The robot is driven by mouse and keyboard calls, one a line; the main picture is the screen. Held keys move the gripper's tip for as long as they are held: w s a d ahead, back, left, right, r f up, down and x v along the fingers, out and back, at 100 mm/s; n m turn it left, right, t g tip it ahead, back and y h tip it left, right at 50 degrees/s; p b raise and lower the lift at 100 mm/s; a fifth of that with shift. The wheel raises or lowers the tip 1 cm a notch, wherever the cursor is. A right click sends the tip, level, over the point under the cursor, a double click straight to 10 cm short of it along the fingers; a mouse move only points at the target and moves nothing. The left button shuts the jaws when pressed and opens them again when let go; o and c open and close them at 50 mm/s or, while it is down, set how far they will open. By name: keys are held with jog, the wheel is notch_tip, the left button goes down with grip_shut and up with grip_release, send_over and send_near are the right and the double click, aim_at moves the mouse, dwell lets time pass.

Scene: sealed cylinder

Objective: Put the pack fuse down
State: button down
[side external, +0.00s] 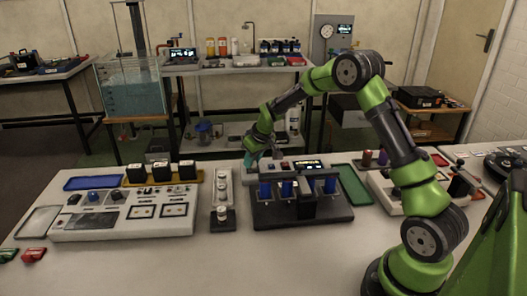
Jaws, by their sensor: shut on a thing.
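My gripper (251,161) is at the far side of the bench, behind the narrow white holder and left of the black fixture's small display. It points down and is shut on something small. The held thing, by the task the pack fuse, is too small and too hidden to make out. I cannot tell whether it touches a surface. The black fixture (312,219) holds several blue cylinders (265,190) upright, just in front and to the right of my gripper.
The narrow white holder (233,190) stands left of the fixture. A white panel unit (125,230) with black blocks fills the left. A blue tray (92,182) lies behind it, and a green tray (354,187) lies right of the fixture. The bench front (260,265) is clear.

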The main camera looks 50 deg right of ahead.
jog(key=shift+f, duration=0.15)
jog(key=c, duration=0.9)
grip_release()
jog(key=shift+r, duration=0.3)
jog(key=d+v, duration=0.1)
jog(key=v, duration=1.1)
jog(key=s+a+r+m+t, duration=0.1)
jog(key=s+a+r, duration=0.7)
jog(key=s+a, duration=0.2)
jog(key=s+a+m+t+y, duration=0.1)
jog(key=s+a, duration=0.3)
jog(key=s, duration=0.3)
jog(key=s+a+y, duration=0.1)
jog(key=s+a, duration=0.3)
jog(key=s, duration=0.4)
jog(key=shift+s+r+m+t+y, duration=0.2)
jog(key=shift+r+m+t+y, duration=0.1)
jog(key=shift+m+t, duration=0.1)
